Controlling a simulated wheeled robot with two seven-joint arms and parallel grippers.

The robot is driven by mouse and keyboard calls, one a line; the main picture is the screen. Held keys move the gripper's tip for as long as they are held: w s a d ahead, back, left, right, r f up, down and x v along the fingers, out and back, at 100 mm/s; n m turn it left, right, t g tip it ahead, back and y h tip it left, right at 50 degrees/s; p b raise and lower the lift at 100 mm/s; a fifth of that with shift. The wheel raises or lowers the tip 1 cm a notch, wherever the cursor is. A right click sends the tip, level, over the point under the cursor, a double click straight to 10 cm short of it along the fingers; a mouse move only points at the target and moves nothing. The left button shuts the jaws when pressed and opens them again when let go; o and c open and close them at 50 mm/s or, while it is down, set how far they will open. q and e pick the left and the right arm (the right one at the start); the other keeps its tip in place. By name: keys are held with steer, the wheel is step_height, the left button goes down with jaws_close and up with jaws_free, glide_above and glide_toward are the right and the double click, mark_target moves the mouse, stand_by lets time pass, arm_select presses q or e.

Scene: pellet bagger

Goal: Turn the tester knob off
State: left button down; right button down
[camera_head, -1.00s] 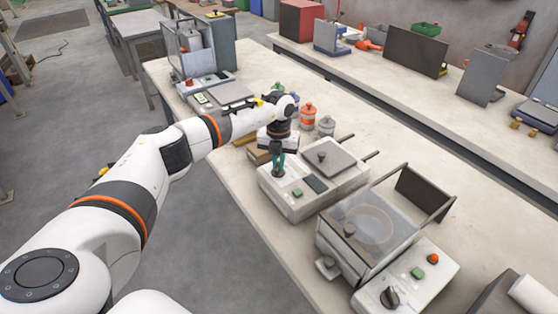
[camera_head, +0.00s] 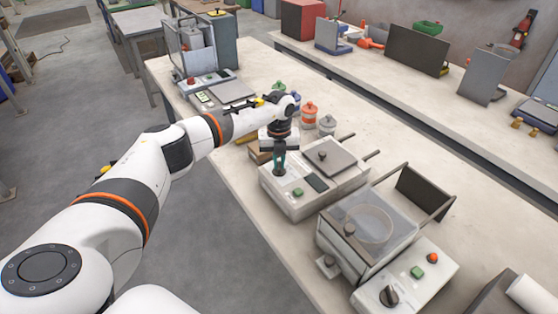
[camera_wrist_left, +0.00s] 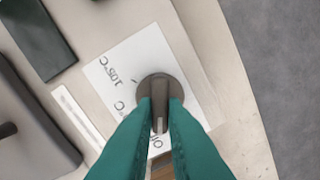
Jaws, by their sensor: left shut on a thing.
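The tester (camera_head: 285,203) is a pale box on the bench with a grey hinged lid (camera_head: 340,158), a dark display (camera_head: 317,183) and a green button (camera_head: 298,192). Its knob (camera_wrist_left: 157,84) is dark grey and round with a raised bar, on a white label (camera_wrist_left: 118,62) with printed temperatures, partly covered. My left gripper (camera_head: 279,167) points down at the tester's near left corner. In the left wrist view its green fingers (camera_wrist_left: 160,108) are shut on the knob's bar, one on each side. My right gripper is out of view.
A machine with a clear cover (camera_head: 370,222) and another dark knob (camera_head: 389,296) stands to the right. Orange-lidded (camera_head: 309,114) and grey-lidded jars (camera_head: 327,124) stand behind the tester. Another machine (camera_head: 203,60) stands at the bench's far left end.

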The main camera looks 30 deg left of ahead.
mark_target(279, 164)
arm_select(q)
steer(key=c, duration=1.5)
jaws_free()
step_height(279, 164, up, 12)
steer(key=b, duration=0.3)
